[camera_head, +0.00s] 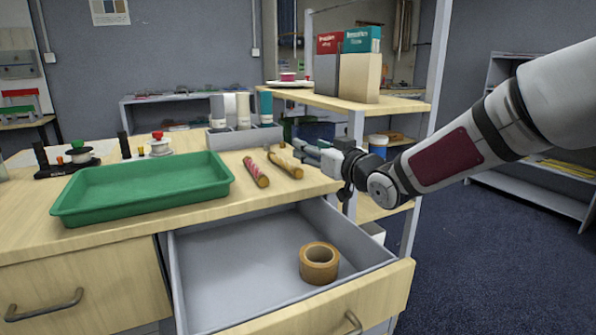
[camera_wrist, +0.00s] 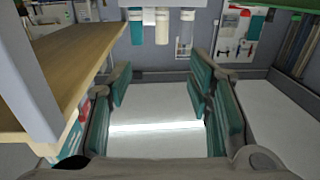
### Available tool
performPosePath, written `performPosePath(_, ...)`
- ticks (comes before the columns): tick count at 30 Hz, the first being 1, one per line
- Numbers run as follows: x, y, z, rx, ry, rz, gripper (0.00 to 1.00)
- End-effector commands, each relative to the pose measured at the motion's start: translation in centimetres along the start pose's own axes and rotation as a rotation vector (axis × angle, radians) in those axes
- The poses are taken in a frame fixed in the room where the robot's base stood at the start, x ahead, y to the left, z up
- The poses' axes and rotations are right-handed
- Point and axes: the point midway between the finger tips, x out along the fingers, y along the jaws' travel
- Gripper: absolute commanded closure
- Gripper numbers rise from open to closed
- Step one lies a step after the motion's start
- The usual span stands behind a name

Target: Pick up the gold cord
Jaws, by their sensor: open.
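A tan-gold, rod-shaped bundle (camera_head: 285,165), which looks like the gold cord, lies on the wooden tabletop near its right end. My gripper (camera_head: 300,151) is in the air close above and to the right of it in the head view, fingers pointing left. The exact gap cannot be told. The wrist view shows my gripper (camera_wrist: 160,90) with its teal-padded fingers wide apart and nothing between them. The gold cord cannot be made out in the wrist view.
A red-pink bundle (camera_head: 256,172) lies just left of the gold one. A green tray (camera_head: 145,187) is further left. The open drawer (camera_head: 225,265) below holds a brown tape roll (camera_head: 319,263). A rack of rolls (camera_head: 240,137) stands behind; a wooden shelf (camera_head: 350,105) is behind my gripper.

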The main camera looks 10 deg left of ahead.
Motion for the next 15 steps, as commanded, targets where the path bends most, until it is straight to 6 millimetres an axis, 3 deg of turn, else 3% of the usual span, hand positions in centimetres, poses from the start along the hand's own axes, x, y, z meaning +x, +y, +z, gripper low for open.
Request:
performPosePath(12, 0.1, 0.0, 7.5, 0.005, 0.002, -0.002, 0.53)
performPosePath(15, 0.8, 0.0, 8.1, 0.002, 0.007, -0.002, 0.53)
